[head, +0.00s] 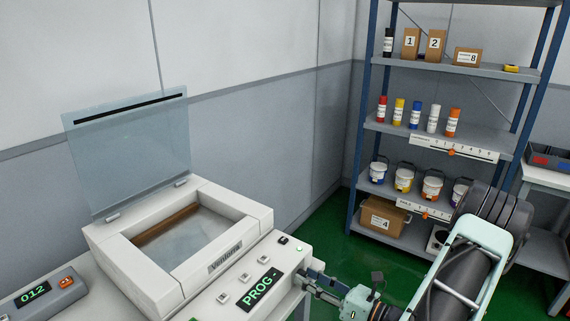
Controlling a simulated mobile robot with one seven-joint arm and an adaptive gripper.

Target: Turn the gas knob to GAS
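A white machine (222,262) with a raised clear lid (130,150) stands on a table at the lower left. Its front panel has a green-lit PROG display (260,288), several small square buttons and a small dark round part (284,240) near the right end. I cannot tell whether that part is the gas knob, and no GAS marking can be read. My gripper (304,279) is at the right end of the panel, close to the machine's side. It is small and partly merged with the machine; finger opening and contact are unclear.
A grey box with a green 012 display (36,293) sits left of the machine. A blue-framed shelf (458,67) with boxes, bottles and buckets stands at the back right. Green floor (325,235) is clear between machine and shelf.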

